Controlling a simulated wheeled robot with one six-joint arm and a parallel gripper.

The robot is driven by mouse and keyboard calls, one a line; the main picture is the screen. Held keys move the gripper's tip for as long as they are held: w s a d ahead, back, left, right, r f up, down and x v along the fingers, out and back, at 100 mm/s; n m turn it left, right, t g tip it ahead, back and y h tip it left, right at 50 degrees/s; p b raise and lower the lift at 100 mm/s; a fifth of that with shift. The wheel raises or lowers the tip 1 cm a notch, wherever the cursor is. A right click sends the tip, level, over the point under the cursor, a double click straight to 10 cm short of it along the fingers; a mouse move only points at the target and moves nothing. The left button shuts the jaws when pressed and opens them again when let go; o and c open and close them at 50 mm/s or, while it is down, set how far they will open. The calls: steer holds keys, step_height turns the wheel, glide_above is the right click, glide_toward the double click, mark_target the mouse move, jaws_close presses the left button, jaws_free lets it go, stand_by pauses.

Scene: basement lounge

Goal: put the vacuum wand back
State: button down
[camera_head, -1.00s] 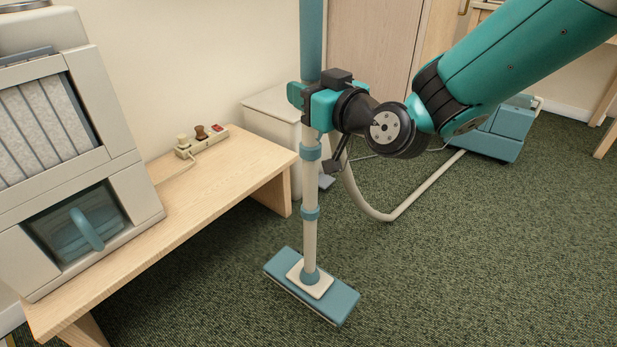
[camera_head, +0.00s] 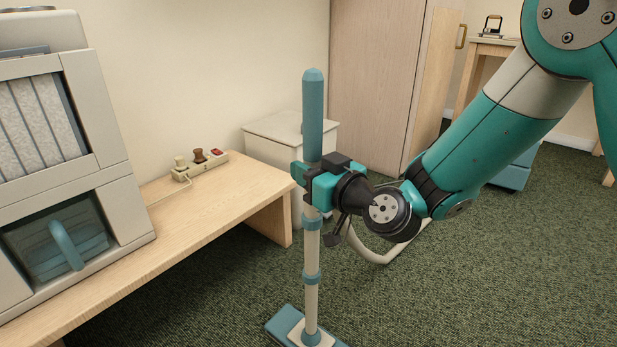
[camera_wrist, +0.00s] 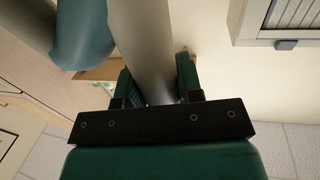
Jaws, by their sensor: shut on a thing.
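The vacuum wand (camera_head: 312,240) stands upright, with a blue grip on top, a pale tube with blue collars, and a blue floor head (camera_head: 292,328) at the bottom edge of the head view. My gripper (camera_head: 308,184) is shut on the wand just below its blue grip. In the wrist view the pale tube (camera_wrist: 143,45) runs between my two green fingers. A pale hose (camera_head: 375,256) curves behind my gripper. The blue vacuum body (camera_head: 512,176) is mostly hidden behind my arm at the right. Whether the floor head touches the carpet cannot be told.
A low wooden bench (camera_head: 225,200) at the left carries a beige appliance (camera_head: 60,150) and a power strip (camera_head: 203,162). A white bin (camera_head: 265,145) stands behind the wand. A wooden cabinet (camera_head: 375,80) is against the back wall. Green carpet (camera_head: 480,280) is clear at front right.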

steer(key=shift+r, duration=0.25)
steer(key=shift+f, duration=0.2)
steer(key=c, duration=0.8)
jaws_free()
steer(key=shift+f, duration=0.1)
steer(key=s+d+f+g+h+b, duration=0.2)
steer(key=s+d+g, duration=0.2)
steer(key=s, duration=0.5)
steer(key=s+d+f+g+h+b, duration=0.2)
steer(key=s+d+g, duration=0.3)
steer(key=s, duration=0.5)
steer(key=s+d+f+m+g+h+b, duration=0.1)
steer(key=s+d+f+g+h+b, duration=0.1)
steer(key=s+d, duration=0.4)
steer(key=shift+s+d+g+h+b, duration=0.1)
steer(key=shift+s+g+h+b, duration=0.45)
steer(key=shift+s, duration=0.4)
steer(key=shift+s+d+g+h+b, duration=0.1)
steer(key=shift+s+g+h+b, duration=0.2)
steer(key=shift+s+g, duration=0.55)
